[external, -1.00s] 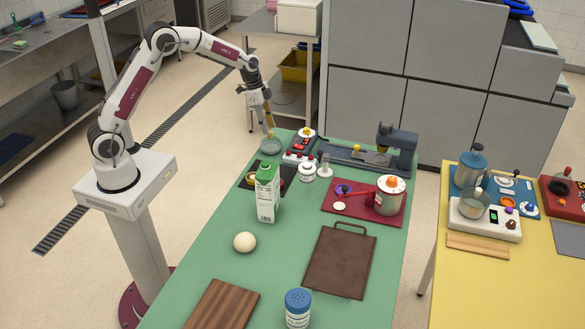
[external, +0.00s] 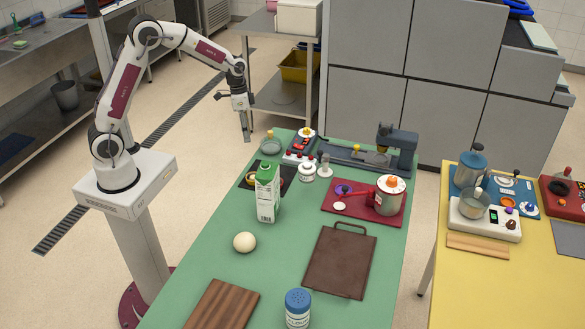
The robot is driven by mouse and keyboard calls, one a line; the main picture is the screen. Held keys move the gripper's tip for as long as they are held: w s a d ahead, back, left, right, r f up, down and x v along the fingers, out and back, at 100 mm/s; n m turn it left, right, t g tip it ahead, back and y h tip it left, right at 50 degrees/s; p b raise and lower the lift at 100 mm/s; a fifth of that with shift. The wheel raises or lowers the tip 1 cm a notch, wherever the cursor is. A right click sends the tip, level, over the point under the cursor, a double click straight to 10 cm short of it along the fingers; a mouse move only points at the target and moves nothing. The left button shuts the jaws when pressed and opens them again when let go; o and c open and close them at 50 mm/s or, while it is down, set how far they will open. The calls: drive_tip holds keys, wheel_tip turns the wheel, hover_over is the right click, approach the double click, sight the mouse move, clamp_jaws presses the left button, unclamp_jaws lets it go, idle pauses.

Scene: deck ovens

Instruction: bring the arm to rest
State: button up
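My gripper (external: 246,138) hangs pointing down beside the far left corner of the green table (external: 207,262), to the left of a small round glass dish (external: 270,147). Its fingers look close together and nothing shows between them, but they are too small to tell whether they are fully shut. The dish stands on the table with a small tan thing in it. My arm reaches up from its pedestal and over toward this corner, apart from the things on the table.
A milk carton (external: 267,192) stands upright near the table's left edge. Open floor lies left of the table.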

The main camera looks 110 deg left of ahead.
drive_tip(key=s+d+r+m+t, duration=0.1)
drive_tip(key=s+d+r, duration=0.4)
drive_tip(key=d, duration=0.6)
drive_tip(key=s+d+r+m+t, duration=0.1)
drive_tip(key=s+d+r, duration=0.3)
drive_tip(key=d, duration=0.8)
drive_tip(key=s+d+r+m+t, duration=0.2)
drive_tip(key=s+d+r, duration=0.3)
drive_tip(key=d, duration=0.6)
drive_tip(key=shift+s+d+r+m+y, duration=0.35)
drive_tip(key=shift+d+r+m+y, duration=0.05)
drive_tip(key=shift+r, duration=0.95)
